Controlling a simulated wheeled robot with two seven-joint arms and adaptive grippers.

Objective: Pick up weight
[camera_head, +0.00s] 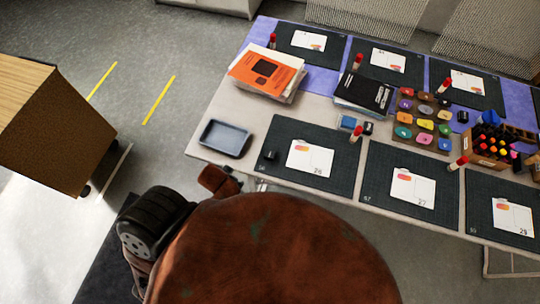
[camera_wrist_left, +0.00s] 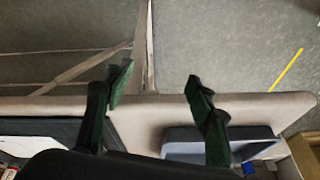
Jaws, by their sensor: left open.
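A small dark block (camera_head: 270,155), which looks like a weight, sits on the left part of the front-left dark mat (camera_head: 330,179), beside a white card. Other small dark pieces that may be weights are near the blue pad (camera_head: 367,128) and on the far right mats (camera_head: 462,117). In the left wrist view my left gripper (camera_wrist_left: 155,82) is open and empty, with its two dark fingers spread over the table's front edge. The weight does not show clearly there. My right gripper is in no view.
A blue-grey tray (camera_head: 225,138) lies on the table's left end; it also shows in the wrist view (camera_wrist_left: 180,142). Books (camera_head: 265,72), a black stack (camera_head: 363,94), colored discs (camera_head: 423,122) and red-capped sticks crowd the table. A wooden cabinet (camera_head: 45,125) stands at left.

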